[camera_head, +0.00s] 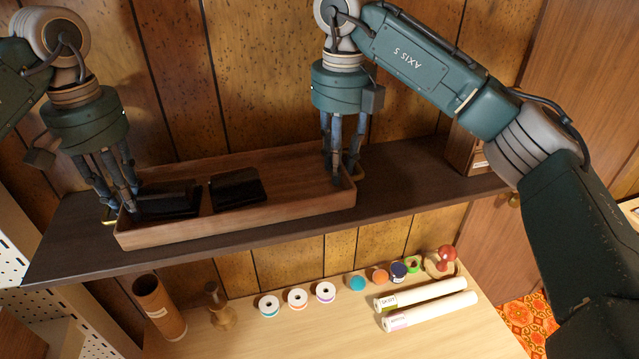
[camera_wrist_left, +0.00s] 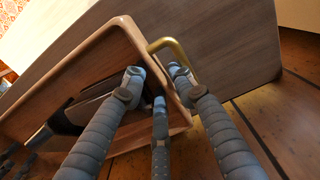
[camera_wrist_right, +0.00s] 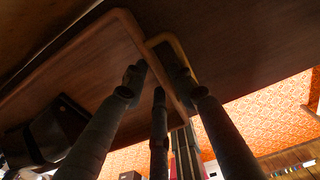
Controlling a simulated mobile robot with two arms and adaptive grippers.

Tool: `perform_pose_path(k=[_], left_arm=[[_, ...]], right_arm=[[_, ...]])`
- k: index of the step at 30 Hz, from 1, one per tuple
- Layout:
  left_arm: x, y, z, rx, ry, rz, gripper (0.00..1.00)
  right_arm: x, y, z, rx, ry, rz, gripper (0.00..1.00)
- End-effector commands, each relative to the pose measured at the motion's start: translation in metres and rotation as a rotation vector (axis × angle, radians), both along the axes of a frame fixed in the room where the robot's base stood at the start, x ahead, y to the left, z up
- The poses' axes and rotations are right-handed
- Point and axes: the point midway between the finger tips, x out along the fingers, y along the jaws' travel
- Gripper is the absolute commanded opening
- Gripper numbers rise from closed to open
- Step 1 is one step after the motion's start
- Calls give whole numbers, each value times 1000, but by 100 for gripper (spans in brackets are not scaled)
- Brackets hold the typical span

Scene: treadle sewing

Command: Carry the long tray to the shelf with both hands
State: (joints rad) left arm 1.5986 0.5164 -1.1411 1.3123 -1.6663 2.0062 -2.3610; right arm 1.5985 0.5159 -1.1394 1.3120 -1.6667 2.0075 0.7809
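The long wooden tray (camera_head: 250,222) is on the dark shelf (camera_head: 415,178), with two black boxy items (camera_head: 237,188) inside it. My left gripper (camera_head: 120,203) is at the tray's left end, its fingers on both sides of the end wall by a brass handle (camera_wrist_left: 170,44). My right gripper (camera_head: 340,172) is at the right end, its fingers likewise astride the wall by the other handle (camera_wrist_right: 165,40). Both grippers look closed on the tray ends, though finger contact is partly hidden. The tray looks level; any small gap beneath it cannot be told.
A wooden box (camera_head: 466,150) stands at the shelf's right end. A panelled wall is behind. White perforated panels (camera_head: 12,262) stand at left.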

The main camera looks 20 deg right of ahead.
Motion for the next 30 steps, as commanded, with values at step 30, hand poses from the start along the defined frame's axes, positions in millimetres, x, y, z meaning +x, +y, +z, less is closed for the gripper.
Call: perform_pose_path(k=[30], left_arm=[[0, 0, 79, 0, -1, 0, 29]], right_arm=[[1, 0, 54, -2, -6, -3, 29]])
